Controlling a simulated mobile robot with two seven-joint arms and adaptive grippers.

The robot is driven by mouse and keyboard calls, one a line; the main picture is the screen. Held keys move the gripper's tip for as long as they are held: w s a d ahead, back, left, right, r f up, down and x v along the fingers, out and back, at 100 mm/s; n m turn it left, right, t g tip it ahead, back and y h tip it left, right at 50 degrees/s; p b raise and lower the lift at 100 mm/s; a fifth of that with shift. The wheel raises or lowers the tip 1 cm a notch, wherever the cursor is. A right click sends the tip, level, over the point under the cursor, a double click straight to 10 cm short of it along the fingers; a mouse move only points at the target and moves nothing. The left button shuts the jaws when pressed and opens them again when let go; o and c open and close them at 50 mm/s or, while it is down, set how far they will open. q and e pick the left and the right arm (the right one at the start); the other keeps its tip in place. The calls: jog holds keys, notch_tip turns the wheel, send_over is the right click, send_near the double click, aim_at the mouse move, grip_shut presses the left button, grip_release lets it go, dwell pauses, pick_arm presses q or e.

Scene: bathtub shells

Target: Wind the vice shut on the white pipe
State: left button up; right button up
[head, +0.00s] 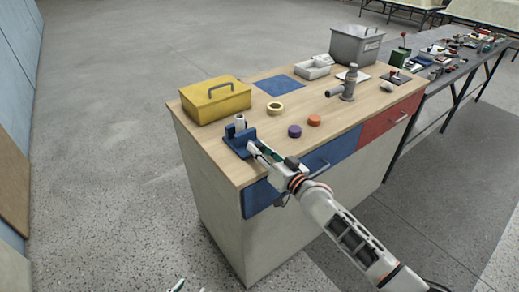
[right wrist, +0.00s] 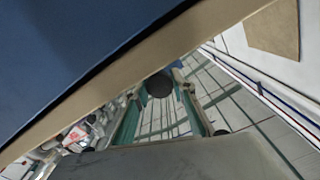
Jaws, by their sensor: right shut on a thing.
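The blue vice (head: 238,140) sits at the workbench's near left corner. The white pipe (head: 240,121) stands upright at the vice, apparently between its jaws; whether both jaws touch it is too small to tell. My right gripper (head: 255,149) reaches the vice's front side at the bench edge. In the right wrist view its teal fingers (right wrist: 160,110) are on either side of a dark round end (right wrist: 159,86), seemingly the vice's handle, and are shut on it. Small green and white parts at the bottom edge look like my left gripper (head: 178,285), mostly out of frame.
On the workbench (head: 195,137) are a yellow toolbox (head: 215,103), tape roll (head: 275,108), purple (head: 294,131) and orange (head: 314,120) discs, a blue mat (head: 279,86), a grey pipe fitting (head: 349,85) and a grey bin (head: 356,46). Blue and red drawers (head: 390,117) face my arm.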

jog(key=o, duration=1.1)
